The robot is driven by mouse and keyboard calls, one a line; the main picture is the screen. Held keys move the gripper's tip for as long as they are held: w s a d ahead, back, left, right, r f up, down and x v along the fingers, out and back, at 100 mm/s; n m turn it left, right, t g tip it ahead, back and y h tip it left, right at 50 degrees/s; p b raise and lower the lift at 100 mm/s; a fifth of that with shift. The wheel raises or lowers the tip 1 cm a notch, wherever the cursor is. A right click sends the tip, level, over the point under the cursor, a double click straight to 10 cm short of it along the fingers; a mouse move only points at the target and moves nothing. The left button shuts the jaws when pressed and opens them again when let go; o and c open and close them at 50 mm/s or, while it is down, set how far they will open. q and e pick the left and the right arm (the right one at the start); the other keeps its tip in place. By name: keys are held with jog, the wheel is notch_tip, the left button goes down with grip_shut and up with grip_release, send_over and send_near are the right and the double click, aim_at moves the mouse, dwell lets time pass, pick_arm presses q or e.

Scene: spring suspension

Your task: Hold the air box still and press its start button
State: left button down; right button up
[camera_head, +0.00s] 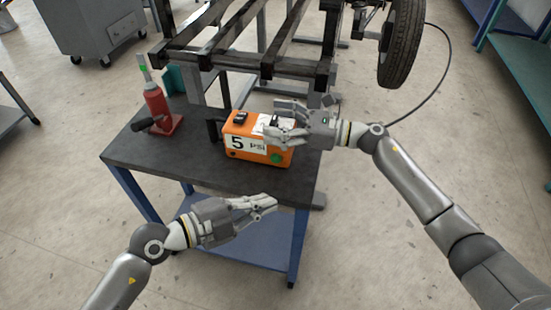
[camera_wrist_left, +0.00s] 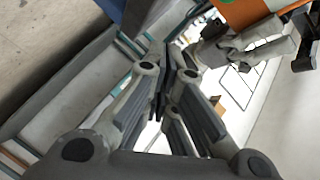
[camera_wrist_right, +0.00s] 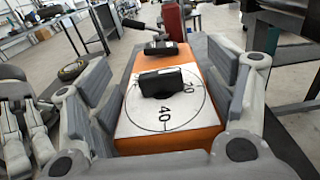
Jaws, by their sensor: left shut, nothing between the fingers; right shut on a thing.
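The orange air box (camera_head: 238,153) stands on the dark table top, with a white "5 PSI" label and a green button (camera_head: 277,158) low on the right of its front face. My right gripper (camera_head: 285,122) is shut on the box's top right part from above; in the right wrist view its fingers flank the orange box (camera_wrist_right: 205,137), with the white dial and a black handle between them. My left gripper (camera_head: 272,203) is shut and empty, in front of the table's near edge, below and apart from the box. Its closed fingertips show in the left wrist view (camera_wrist_left: 170,60).
A red bottle jack (camera_head: 157,108) stands on the table's left side. A dark metal frame (camera_head: 240,55) with a wheel (camera_head: 402,42) is above and behind the box. The table's front strip (camera_head: 190,163) is clear.

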pick_arm(q)
jog(key=shift+w+d, duration=0.45)
jog(key=shift+w, duration=0.95)
jog(key=shift+w+d, duration=0.45)
jog(key=shift+w, duration=0.95)
jog(key=shift+w+d, duration=0.45)
jog(key=shift+w, duration=0.95)
pick_arm(e)
jog(key=shift+f, duration=0.15)
pick_arm(q)
jog(key=shift+w, duration=0.15)
jog(key=shift+w+d, duration=0.1)
jog(key=shift+w, duration=0.15)
jog(key=shift+w+d, duration=0.15)
jog(key=shift+w, duration=0.3)
pick_arm(e)
jog(key=shift+s, duration=0.1)
pick_arm(q)
jog(key=shift+s, duration=0.1)
pick_arm(e)
jog(key=shift+a, duration=0.1)
pick_arm(q)
jog(key=shift+s+a, duration=0.3)
jog(key=shift+s, duration=0.4)
jog(key=shift+s+a, duration=0.25)
jog(key=shift+s, duration=0.55)
jog(key=shift+s+a, duration=0.25)
jog(key=shift+s, duration=0.55)
jog(key=shift+s+a, duration=0.25)
jog(key=shift+s, duration=0.55)
